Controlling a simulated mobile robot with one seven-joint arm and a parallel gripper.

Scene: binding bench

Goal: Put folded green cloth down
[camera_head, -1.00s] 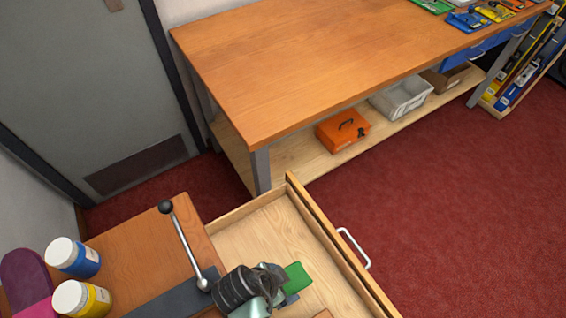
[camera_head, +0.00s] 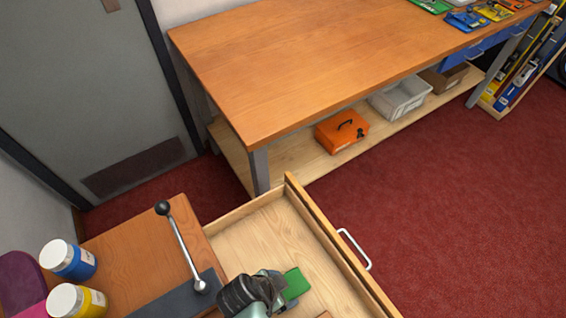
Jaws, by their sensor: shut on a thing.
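The folded green cloth (camera_head: 296,283) shows as a small green patch at the bottom middle of the view, over the open wooden drawer (camera_head: 245,233). My gripper (camera_head: 282,284) is shut on the cloth, seen from above and behind. The wrist hides part of the cloth and most of the fingers. I cannot tell whether the cloth touches the drawer floor.
The drawer front has a metal handle (camera_head: 354,249). Left of the drawer, a wooden bench top holds a black-knobbed lever (camera_head: 181,245), a blue jar (camera_head: 68,260) and a yellow jar (camera_head: 77,301). A large workbench (camera_head: 330,60) stands behind. The drawer's far part is bare.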

